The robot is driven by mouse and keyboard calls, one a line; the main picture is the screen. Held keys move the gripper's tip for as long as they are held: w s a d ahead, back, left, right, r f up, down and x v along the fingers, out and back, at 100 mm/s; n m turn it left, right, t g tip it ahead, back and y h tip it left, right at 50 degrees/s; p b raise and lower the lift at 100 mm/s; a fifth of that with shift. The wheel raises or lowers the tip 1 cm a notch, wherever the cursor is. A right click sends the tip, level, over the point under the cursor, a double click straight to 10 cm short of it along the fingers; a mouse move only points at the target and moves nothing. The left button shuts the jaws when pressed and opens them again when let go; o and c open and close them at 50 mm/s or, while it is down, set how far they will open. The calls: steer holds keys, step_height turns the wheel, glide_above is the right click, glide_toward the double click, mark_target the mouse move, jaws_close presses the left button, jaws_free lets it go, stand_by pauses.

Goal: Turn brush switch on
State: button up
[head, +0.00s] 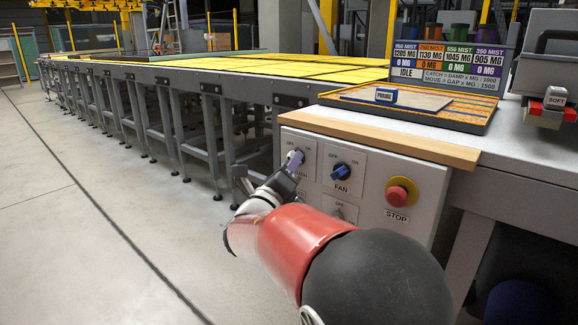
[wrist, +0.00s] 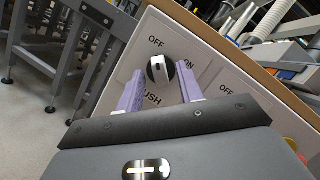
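The brush switch (wrist: 160,69) is a round dark knob with a pale grip bar on a white panel plate in the wrist view. OFF is printed at its upper left, ON at its right, and part of the word BRUSH below. My gripper (wrist: 159,74) has two purple fingers, spread open, one on each side of the knob. I cannot tell whether they touch it. In the head view my gripper (head: 294,160) is at the left switch of the panel and mostly hides its knob. The exact pointing of the knob is unclear.
The fan switch (head: 342,171) is right of the brush switch, with another switch (head: 345,209) below it. A red stop button (head: 400,194) on a yellow base is further right. A wooden ledge (head: 380,140) overhangs the panel. Open floor (head: 90,230) lies left.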

jaws_close()
steer(key=shift+f+m+b, duration=0.1)
steer(key=shift+m+b, duration=0.3)
steer(key=m+g+h+b, duration=0.2)
steer(key=m+h, duration=0.1)
steer(key=m, duration=0.5)
steer(key=m+g+h+b, duration=0.2)
steer(key=m+h, duration=0.1)
steer(key=m, duration=0.5)
steer(key=w+a+m+g+h+b, duration=0.1)
steer(key=m+g+h+b, duration=0.1)
steer(key=m, duration=0.6)
steer(key=shift+a+g+h, duration=0.1)
steer(key=shift+g+h, duration=0.5)
steer(key=shift+m, duration=0.5)
